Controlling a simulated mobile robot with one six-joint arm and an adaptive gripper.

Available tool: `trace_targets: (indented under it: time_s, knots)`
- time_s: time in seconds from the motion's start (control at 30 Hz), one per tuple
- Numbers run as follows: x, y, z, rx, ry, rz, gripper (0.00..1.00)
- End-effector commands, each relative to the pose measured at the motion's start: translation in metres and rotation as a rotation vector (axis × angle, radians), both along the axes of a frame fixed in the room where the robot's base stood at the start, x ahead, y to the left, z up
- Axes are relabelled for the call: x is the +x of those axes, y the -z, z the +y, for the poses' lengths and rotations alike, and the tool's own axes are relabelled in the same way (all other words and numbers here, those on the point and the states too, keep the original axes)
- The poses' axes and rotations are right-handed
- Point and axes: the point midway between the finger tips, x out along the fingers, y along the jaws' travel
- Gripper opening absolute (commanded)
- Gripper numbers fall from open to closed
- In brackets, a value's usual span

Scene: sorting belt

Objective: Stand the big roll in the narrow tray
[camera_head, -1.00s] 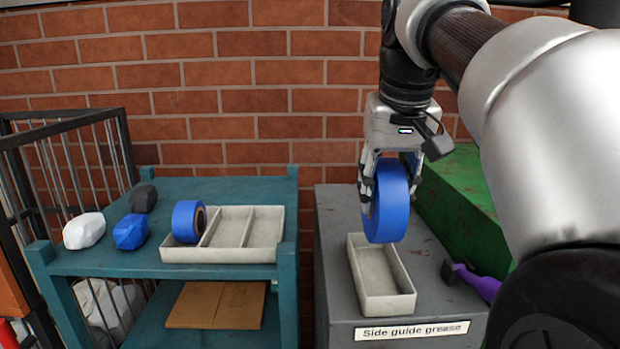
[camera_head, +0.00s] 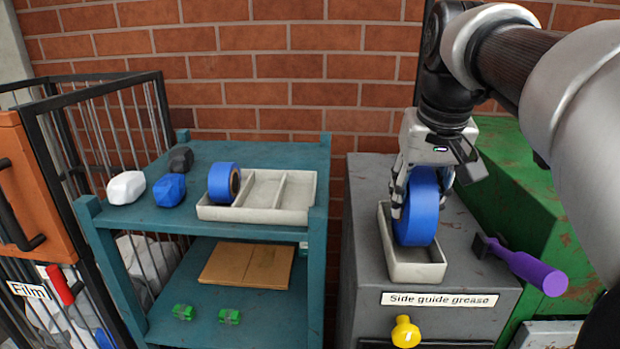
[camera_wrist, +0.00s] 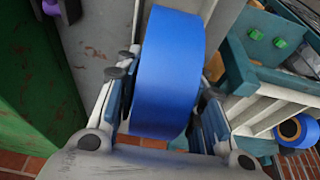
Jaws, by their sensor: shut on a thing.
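The big blue roll (camera_head: 417,212) stands on edge between the fingers of my gripper (camera_head: 418,190). It also fills the middle of the wrist view (camera_wrist: 168,75), with a finger on each side. The narrow tray (camera_head: 418,272) is a pale, long tray on the grey cabinet. The lower part of the roll is inside the outline of this tray in the head view. I cannot tell whether the roll touches the tray floor. A smaller blue roll (camera_head: 222,184) stands in the left compartment of a divided tray (camera_head: 262,214) on the teal shelf.
A purple-handled tool (camera_head: 530,270) lies right of the narrow tray, beside a green box (camera_head: 520,180). The grey cabinet (camera_head: 365,200) has a "Side guide grease" label. White, blue and dark lumps (camera_head: 170,190) sit on the teal shelf. A brick wall stands behind.

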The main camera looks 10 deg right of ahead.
Motion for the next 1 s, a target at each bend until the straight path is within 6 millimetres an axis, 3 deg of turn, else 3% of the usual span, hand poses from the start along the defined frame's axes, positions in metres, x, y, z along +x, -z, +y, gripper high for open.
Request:
trace_targets:
  time_s: [0.87,0.9,1.0]
  knots:
    - [0.000,0.012,0.000,-0.001,0.000,-0.002,0.00]
    - [0.000,0.011,0.000,-0.001,0.000,-0.002,0.39]
    - [0.000,0.011,0.000,-0.001,0.000,-0.002,0.46]
